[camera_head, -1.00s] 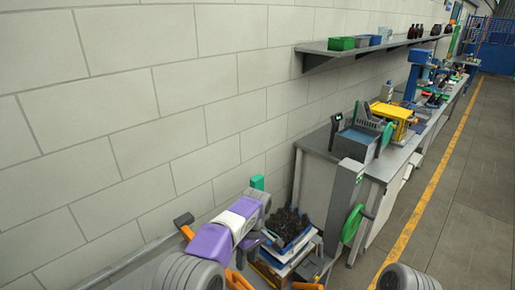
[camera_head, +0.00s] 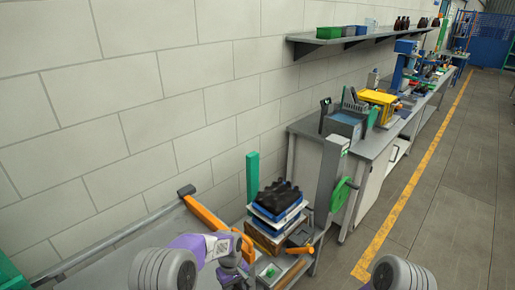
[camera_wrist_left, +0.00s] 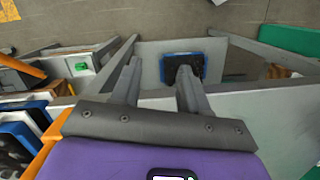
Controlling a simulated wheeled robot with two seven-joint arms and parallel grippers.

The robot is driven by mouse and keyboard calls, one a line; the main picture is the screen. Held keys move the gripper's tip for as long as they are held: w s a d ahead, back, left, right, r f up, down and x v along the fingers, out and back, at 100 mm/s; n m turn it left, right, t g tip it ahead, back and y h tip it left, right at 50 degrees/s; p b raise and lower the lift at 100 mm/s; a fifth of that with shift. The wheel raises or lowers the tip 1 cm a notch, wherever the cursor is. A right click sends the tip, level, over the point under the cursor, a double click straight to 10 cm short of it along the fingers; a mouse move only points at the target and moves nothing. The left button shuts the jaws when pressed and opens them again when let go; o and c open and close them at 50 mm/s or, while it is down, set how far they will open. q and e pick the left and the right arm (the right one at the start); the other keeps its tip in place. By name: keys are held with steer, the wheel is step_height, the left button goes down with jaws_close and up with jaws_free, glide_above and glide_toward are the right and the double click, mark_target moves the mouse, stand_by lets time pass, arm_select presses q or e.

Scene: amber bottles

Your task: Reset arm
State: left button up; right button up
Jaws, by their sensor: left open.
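My left arm, with a purple and white link, reaches in low in the head view. Its gripper (camera_head: 238,272) is small and partly hidden there. In the left wrist view the two grey fingers of my left gripper (camera_wrist_left: 160,72) are apart with nothing held between them. Beyond the fingertips lies a blue-rimmed item with a dark middle (camera_wrist_left: 172,68), apart from them as far as I can tell. Dark brown bottles (camera_head: 401,23) stand far off on the wall shelf. My right gripper is not in view; only a grey rounded part of my right arm shows.
A stack of trays with dark contents (camera_head: 278,201) stands beside a green post (camera_head: 253,176). An orange bar (camera_head: 207,217) lies near the stack. A workbench (camera_head: 375,143) with a yellow device (camera_head: 379,99) runs along the wall. The floor (camera_head: 440,200) to the right is clear.

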arm_select(q)
steer(key=s+a+f+m+h+b, duration=0.2)
steer(key=s+f+b, duration=0.1)
steer(key=s+f, duration=0.8)
steer(key=s+f+m+t+b, duration=0.1)
steer(key=s+f, duration=0.2)
steer(key=s, duration=0.3)
steer(key=s+f+t+h+b, duration=0.1)
steer(key=s+f, duration=0.3)
steer(key=s, duration=0.2)
steer(key=shift+s+a+m, duration=0.2)
steer(key=shift+m, duration=0.2)
steer(key=shift+f, duration=0.1)
